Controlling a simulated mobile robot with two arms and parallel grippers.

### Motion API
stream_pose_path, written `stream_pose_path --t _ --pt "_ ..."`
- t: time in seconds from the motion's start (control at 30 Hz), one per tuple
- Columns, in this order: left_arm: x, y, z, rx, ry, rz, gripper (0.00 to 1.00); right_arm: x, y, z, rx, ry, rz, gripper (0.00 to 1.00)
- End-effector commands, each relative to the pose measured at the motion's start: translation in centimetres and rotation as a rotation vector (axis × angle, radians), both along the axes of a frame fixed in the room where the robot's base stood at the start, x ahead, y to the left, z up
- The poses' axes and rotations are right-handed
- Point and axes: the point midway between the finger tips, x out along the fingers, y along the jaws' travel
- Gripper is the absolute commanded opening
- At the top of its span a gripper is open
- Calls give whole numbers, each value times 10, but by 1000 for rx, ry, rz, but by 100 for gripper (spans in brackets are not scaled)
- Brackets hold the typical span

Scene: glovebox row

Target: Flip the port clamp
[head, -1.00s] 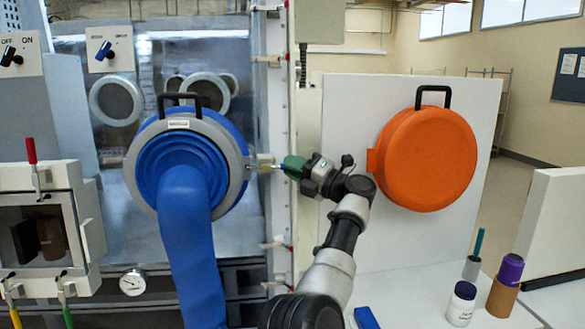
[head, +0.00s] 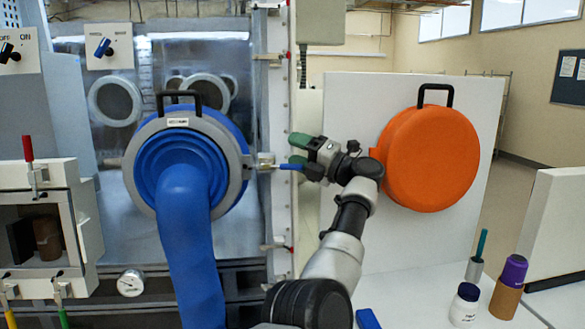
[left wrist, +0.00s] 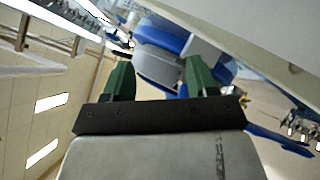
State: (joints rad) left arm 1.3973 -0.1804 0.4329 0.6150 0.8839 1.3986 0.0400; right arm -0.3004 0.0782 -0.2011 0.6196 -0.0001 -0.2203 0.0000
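The port clamp (head: 265,162) is a small metal latch at the right edge of the grey ring of the blue glove port (head: 190,165). Its lever has a blue handle (head: 290,167) that points right, away from the port. My left gripper (head: 299,150), with green fingers, is at the handle's right end, slightly above it. In the left wrist view the left gripper's fingers (left wrist: 158,78) are spread apart with nothing clearly between them. Whether they touch the handle cannot be told. My right gripper is out of view.
A round orange cover (head: 430,158) on a white panel is close to the right of my left wrist. A blue glove sleeve (head: 190,240) hangs from the port. A white bottle (head: 464,305) and a brown container (head: 505,298) stand on the white bench at lower right.

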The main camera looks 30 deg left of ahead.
Motion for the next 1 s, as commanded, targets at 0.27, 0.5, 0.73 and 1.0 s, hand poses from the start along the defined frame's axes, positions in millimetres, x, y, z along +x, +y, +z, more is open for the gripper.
stream_pose_path --t 0.27,0.5,0.73,1.0 --pt "-5 -63 51 14 -17 -5 41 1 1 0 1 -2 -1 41" --pt "-6 -94 69 12 -12 -2 41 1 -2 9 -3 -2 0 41" --pt "-7 -102 72 11 -13 -1 41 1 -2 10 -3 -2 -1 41" --pt "-8 -99 75 22 -10 12 28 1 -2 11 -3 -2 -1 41"
